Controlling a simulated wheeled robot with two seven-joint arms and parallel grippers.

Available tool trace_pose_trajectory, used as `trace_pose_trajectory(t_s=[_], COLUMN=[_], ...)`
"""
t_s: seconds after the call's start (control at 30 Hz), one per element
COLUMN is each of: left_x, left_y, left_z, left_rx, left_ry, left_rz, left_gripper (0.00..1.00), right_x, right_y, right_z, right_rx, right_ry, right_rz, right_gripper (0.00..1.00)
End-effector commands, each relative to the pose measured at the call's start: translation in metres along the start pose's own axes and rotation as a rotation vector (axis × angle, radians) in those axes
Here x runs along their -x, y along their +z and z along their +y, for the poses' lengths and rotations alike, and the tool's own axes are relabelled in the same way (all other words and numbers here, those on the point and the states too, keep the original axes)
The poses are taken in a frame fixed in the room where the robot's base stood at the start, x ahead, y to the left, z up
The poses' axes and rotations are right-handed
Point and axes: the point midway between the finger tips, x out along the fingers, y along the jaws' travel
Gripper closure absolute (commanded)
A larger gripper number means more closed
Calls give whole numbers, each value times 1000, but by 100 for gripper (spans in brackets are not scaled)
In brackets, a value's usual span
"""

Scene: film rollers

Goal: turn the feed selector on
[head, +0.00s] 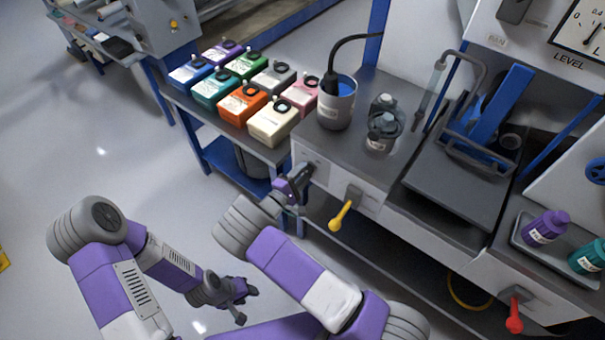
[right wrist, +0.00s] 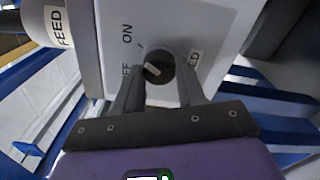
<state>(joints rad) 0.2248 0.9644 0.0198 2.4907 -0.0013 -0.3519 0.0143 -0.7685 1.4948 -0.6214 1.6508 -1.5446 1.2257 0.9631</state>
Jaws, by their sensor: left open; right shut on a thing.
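The feed selector (right wrist: 160,68) is a round dark knob with a short white pointer mark, on a pale panel in the right wrist view. The ON label is at its upper left; the OFF label beside it is partly hidden by a finger. The mark lies slantwise; I cannot tell exactly which label it points at. My right gripper (right wrist: 155,90) has its fingers on both sides of the knob and is shut on it. In the head view my right gripper (head: 304,174) is at the bench front and hides the knob. My left gripper (head: 246,303) is open and empty above the floor.
A yellow-handled lever (head: 341,215) is right of my right gripper on the bench front, and a red-handled one (head: 515,318) is farther right. A cup labelled FEED (head: 337,104) stands above on the bench. Several coloured containers (head: 240,104) stand on the blue-framed table at left.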

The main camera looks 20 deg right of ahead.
Motion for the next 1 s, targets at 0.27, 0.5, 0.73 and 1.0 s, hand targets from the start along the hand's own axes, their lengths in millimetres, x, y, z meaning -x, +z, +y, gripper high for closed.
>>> trace_pose_trajectory(t_s=[0.27,0.5,0.73,1.0], left_x=[0,0,3,13], left_y=[0,0,0,1], left_z=[0,0,1,5], left_rx=[0,0,0,0], left_ry=[0,0,0,0], left_rz=[0,0,0,0], left_gripper=[57,57,57,57], right_x=[0,0,11,56], right_y=[0,0,0,0], right_z=[0,0,1,2], right_rx=[-3,-1,0,-1], right_ry=[-1,-1,0,0], right_rz=[1,0,2,3], right_gripper=[45,35,35,35])
